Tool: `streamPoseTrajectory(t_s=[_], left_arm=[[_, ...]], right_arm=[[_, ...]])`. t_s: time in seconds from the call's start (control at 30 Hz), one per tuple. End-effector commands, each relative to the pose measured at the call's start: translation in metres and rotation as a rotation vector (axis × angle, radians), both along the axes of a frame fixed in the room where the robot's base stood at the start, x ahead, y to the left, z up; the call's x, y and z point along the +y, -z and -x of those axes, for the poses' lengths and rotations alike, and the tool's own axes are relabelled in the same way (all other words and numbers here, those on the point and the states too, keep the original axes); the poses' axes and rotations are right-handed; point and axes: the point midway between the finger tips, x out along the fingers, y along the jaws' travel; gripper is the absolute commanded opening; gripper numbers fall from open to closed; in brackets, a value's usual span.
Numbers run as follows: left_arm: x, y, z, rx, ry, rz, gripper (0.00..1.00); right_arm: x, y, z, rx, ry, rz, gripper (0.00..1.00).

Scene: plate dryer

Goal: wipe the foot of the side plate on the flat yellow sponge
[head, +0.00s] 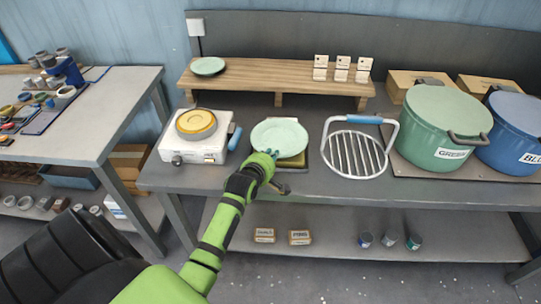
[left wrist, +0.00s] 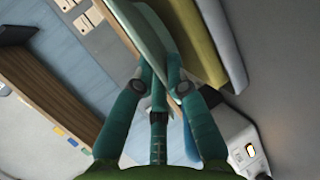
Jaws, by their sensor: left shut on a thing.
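The pale green side plate (head: 279,134) is held by its near rim over the flat yellow sponge (head: 293,161), covering most of it. My left gripper (head: 266,158) is shut on that rim. In the left wrist view, the fingers (left wrist: 160,75) close on the plate (left wrist: 150,32), seen nearly edge-on. The sponge (left wrist: 188,40) lies just beside the plate's underside in that view. The plate's foot is hidden, and I cannot tell whether it touches the sponge. My right gripper is not in view.
Left stands a white appliance (head: 183,150) with a yellow round top. Right are a metal rack (head: 352,158), a green pot (head: 440,125) and a blue pot (head: 515,135). Behind, a wooden shelf (head: 280,76) bears another green plate (head: 208,65) and several small cards.

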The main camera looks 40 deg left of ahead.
Motion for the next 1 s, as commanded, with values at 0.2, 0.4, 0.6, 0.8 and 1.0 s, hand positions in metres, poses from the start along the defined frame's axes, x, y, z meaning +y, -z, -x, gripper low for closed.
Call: streamPoseTrajectory(t_s=[0.2, 0.4, 0.6, 0.8, 1.0], left_arm=[[0.000, -0.002, -0.001, -0.006, 0.000, -0.002, 0.00], [0.000, 0.001, -0.001, -0.006, 0.000, -0.001, 0.00], [0.000, 0.003, -0.001, -0.006, 0.000, -0.001, 0.00], [0.000, 0.005, -0.001, -0.006, 0.000, -0.001, 0.00], [0.000, 0.008, -0.001, -0.007, 0.000, -0.002, 0.00]], right_arm=[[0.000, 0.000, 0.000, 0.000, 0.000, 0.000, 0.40], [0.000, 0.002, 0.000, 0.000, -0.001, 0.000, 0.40], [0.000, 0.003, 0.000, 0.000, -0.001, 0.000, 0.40], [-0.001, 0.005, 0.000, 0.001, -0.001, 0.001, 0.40], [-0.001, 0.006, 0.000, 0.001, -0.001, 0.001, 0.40]])
